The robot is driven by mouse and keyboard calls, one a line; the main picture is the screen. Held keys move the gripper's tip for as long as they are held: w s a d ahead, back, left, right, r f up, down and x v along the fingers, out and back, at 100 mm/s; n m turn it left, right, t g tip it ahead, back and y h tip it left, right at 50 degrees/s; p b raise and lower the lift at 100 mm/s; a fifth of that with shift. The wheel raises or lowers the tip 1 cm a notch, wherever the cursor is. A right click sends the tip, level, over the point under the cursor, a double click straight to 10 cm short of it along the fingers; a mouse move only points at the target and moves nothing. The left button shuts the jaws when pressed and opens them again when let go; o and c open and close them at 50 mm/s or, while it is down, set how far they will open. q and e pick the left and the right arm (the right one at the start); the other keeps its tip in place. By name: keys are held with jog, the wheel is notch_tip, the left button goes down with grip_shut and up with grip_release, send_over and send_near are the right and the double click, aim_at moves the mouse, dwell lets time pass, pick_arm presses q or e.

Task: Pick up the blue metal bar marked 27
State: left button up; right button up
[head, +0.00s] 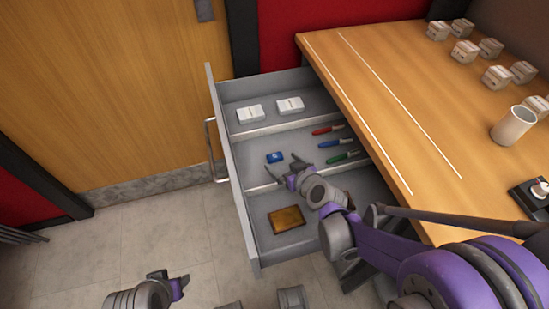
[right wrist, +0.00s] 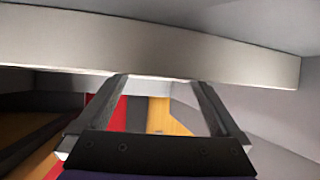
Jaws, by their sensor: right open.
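The small blue bar (head: 275,157) lies in the middle compartment of the open grey drawer (head: 219,130). It has a white mark on top, too small to read. My right gripper (head: 283,166) is open and empty, with its fingertips just in front of the bar and close to it. In the right wrist view, the open fingers (right wrist: 155,82) point at a pale drawer wall or divider (right wrist: 150,45), and the bar does not show there. My left gripper (head: 174,281) is low at the left, outside the drawer above the floor; its jaws are unclear.
Red, blue and green markers (head: 336,143) lie right of the bar. The wooden desk (head: 390,80) overhangs at right, with a cup (head: 513,125).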

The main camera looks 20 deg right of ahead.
aim_at(275, 157)
jog(key=b+x, duration=0.1)
jog(key=x, duration=0.2)
jog(key=shift+w+a+f, duration=0.15)
jog(key=shift+w+a, duration=0.05)
jog(key=shift+w, duration=0.15)
jog(key=c, duration=1.4)
